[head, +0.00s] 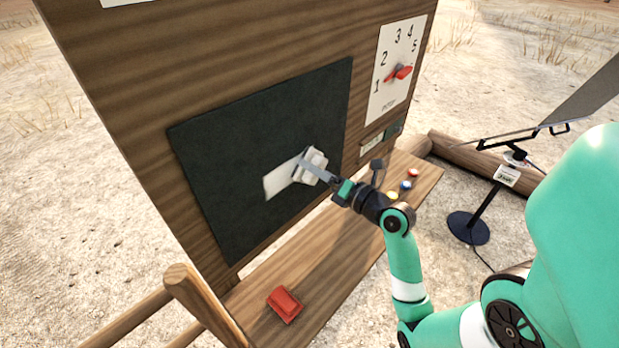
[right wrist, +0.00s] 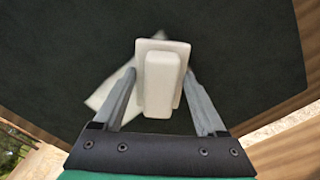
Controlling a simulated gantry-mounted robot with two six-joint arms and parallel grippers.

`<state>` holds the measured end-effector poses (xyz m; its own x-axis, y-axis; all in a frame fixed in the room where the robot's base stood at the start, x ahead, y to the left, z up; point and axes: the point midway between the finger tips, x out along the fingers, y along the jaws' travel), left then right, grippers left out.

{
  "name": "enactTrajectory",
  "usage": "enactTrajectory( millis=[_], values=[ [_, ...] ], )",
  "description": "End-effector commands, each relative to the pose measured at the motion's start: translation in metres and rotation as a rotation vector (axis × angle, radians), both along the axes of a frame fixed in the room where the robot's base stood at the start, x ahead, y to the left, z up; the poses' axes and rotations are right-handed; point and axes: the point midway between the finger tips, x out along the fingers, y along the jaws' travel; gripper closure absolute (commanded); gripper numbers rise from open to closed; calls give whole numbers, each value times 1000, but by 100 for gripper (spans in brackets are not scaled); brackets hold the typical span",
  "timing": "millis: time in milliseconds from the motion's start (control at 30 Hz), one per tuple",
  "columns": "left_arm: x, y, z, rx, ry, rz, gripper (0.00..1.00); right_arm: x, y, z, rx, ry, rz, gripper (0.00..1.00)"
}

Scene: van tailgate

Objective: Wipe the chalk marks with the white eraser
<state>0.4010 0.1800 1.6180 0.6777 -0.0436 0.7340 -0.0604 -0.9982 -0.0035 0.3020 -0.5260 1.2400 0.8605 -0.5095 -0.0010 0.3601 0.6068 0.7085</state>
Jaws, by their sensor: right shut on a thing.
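The dark chalkboard (head: 230,150) is fixed to an upright wooden panel. One pale chalk patch (head: 282,181) shows on it, left of the eraser, and partly behind the eraser in the right wrist view (right wrist: 103,98). The white eraser (head: 314,165) is against or very near the board. My right gripper (head: 306,166) is shut on the eraser's handle; in the right wrist view the fingers (right wrist: 160,88) stand on both sides of it. Whether the eraser touches the board I cannot tell. My left gripper is not in view.
A red block-like object (head: 285,304) lies on the wooden shelf (head: 325,265) below the board. Several coloured buttons sit at the shelf's right end. A dial card (head: 397,70) with a red pointer is right of the board. A black stand (head: 468,228) stands further right.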

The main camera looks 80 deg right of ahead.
Motion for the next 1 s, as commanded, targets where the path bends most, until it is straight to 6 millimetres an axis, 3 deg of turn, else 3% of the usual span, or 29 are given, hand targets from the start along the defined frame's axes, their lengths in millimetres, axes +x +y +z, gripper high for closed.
enactTrajectory(
  millis=[267,600,867,1000],
  values=[
    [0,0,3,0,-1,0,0,-4,-8,1,0,2,-4,81],
    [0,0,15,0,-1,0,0,-20,-31,1,0,1,-4,81],
    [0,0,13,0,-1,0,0,-19,-31,0,0,1,-2,81],
    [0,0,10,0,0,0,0,-14,-22,-1,-1,2,1,81]
  ],
)
